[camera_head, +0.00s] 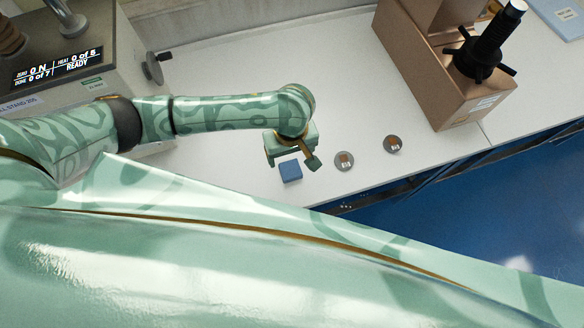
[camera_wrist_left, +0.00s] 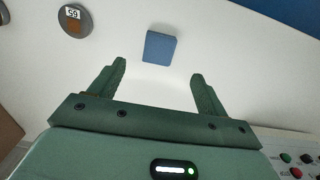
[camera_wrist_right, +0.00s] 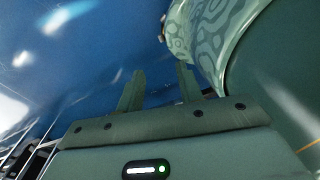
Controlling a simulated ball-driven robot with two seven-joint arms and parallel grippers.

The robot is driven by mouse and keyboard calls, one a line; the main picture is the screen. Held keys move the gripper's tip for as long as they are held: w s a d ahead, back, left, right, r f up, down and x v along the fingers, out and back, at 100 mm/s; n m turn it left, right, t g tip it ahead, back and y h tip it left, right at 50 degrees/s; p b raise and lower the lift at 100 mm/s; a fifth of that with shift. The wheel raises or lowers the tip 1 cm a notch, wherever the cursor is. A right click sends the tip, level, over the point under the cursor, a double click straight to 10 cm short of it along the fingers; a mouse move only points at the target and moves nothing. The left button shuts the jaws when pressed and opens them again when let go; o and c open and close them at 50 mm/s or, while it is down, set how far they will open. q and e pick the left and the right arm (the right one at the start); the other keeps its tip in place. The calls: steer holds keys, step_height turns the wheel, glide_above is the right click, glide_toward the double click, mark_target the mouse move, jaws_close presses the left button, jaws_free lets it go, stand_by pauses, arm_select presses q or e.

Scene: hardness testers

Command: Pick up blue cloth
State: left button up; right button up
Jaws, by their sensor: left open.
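The blue cloth (camera_head: 290,171) is a small folded square lying flat on the white bench top near its front edge. My left gripper (camera_head: 293,162) is over the bench right by the cloth, with its fingers apart and nothing between them. In the left wrist view the cloth (camera_wrist_left: 160,47) lies beyond the fingertips, roughly centred between the two open fingers (camera_wrist_left: 158,72). My right gripper (camera_wrist_right: 160,76) shows only in its own wrist view, fingers apart and empty, over a blue floor and away from the cloth.
Two round discs (camera_head: 344,161) (camera_head: 393,144) lie on the bench (camera_head: 345,75) right of the cloth; the near one (camera_wrist_left: 72,19) reads 65. A brown tester (camera_head: 425,70) with a black handle stands at right. A grey machine (camera_head: 105,70) with a display stands at left.

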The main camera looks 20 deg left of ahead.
arm_select(q)
step_height(320, 180, down, 4)
steer(key=shift+w+f+b, duration=0.1)
steer(key=shift+w+b, duration=0.05)
steer(key=shift+b, duration=0.6)
steer(key=shift+f, duration=0.4)
step_height(320, 180, down, 5)
steer(key=b, duration=0.4)
steer(key=shift+w+a+f, duration=0.1)
steer(key=shift+w, duration=0.05)
arm_select(e)
step_height(320, 180, down, 6)
arm_select(q)
steer(key=c, duration=1.1)
arm_select(e)
steer(key=shift+d+f, duration=0.1)
